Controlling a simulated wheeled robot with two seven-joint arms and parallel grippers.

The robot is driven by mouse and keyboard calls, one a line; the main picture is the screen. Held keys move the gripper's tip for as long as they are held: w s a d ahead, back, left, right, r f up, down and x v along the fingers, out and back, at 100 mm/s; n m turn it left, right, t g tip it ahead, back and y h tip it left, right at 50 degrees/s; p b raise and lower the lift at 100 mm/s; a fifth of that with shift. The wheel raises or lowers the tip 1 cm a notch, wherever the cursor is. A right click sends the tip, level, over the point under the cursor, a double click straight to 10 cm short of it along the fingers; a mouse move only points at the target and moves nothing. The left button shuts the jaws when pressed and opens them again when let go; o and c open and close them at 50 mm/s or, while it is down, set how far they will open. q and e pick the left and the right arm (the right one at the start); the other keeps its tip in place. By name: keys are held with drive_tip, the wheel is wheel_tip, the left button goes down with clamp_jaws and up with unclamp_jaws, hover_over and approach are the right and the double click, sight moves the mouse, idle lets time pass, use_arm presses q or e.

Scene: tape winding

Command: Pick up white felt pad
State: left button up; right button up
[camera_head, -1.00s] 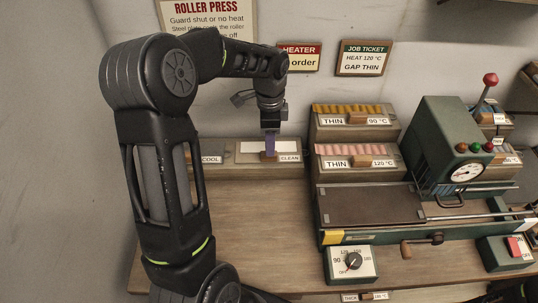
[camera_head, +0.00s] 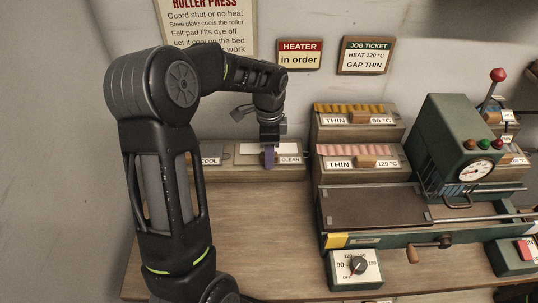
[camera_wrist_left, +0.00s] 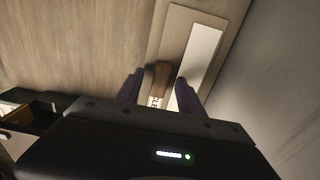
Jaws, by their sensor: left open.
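The white felt pad (camera_head: 252,148) lies on the wooden tray labelled CLEAN (camera_head: 230,174) against the back wall. In the left wrist view it is a long white strip (camera_wrist_left: 201,55). A brown wooden handle (camera_wrist_left: 160,77) sits at the strip's near side; I cannot tell whether it is fixed to the pad or the tray. My left gripper (camera_head: 269,158) points down at the tray's front. In the wrist view its two purple fingers (camera_wrist_left: 157,90) are open on either side of the handle, with nothing visibly gripped. My right gripper is out of view.
A tray place labelled COOL (camera_head: 209,160) is to the left. Stacked THIN racks (camera_head: 357,162) stand close on the right, then the green roller press (camera_head: 455,140) with its bed (camera_head: 370,207). A heater dial box (camera_head: 355,268) is in front. The wooden bench (camera_head: 240,225) before the tray is clear.

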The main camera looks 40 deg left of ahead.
use_arm(q)
drive_tip(key=shift+c, duration=0.5)
clamp_jaws()
